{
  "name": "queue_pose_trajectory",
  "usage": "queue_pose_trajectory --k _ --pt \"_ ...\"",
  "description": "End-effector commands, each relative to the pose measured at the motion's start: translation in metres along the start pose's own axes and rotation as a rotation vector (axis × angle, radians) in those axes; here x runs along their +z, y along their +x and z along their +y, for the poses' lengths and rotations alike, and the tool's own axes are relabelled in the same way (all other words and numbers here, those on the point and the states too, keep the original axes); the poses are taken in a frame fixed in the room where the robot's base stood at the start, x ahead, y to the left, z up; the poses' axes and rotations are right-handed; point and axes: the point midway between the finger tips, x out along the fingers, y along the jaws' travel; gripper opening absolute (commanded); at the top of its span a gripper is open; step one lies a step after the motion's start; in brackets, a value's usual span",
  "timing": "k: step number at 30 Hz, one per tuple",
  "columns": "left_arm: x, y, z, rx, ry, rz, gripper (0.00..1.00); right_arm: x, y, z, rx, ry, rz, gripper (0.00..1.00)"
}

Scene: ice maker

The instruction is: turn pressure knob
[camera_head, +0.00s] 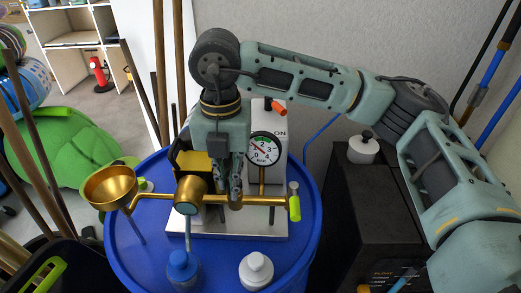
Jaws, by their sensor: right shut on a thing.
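My right gripper (229,194) points down over the blue drum, left of the pressure gauge. Its fingers are shut at the horizontal brass pipe (265,200); what they hold is mostly hidden behind them and appears to be the pressure knob. The round gauge (264,150) has a white, black and red face and stands on a brass stem. A white panel marked "ON" (279,128) rises behind it, with an orange-tipped switch (278,107). My left gripper is out of view.
The blue drum top (139,258) carries a metal plate (262,226), a brass funnel (110,187), a blue-capped bottle (183,268) and a white bottle (256,270). A yellow-green handle (294,207) hangs at the pipe's right end. A black box (360,205) stands at the right.

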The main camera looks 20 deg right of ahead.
Motion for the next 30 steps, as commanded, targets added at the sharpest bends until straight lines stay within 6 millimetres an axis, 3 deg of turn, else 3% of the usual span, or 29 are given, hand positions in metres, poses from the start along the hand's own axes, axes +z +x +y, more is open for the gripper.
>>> queue_pose_trajectory --k 1,14,30 --pt "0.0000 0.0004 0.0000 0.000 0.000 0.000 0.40 0.0079 -0.0032 -0.0051 -0.008 0.024 -0.018 0.00" --pt "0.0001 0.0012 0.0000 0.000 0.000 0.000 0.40 0.0080 -0.0033 -0.0051 -0.009 0.041 -0.018 0.00" --pt "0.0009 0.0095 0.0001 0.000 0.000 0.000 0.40 0.0091 -0.0033 -0.0052 -0.007 0.190 -0.018 0.00"
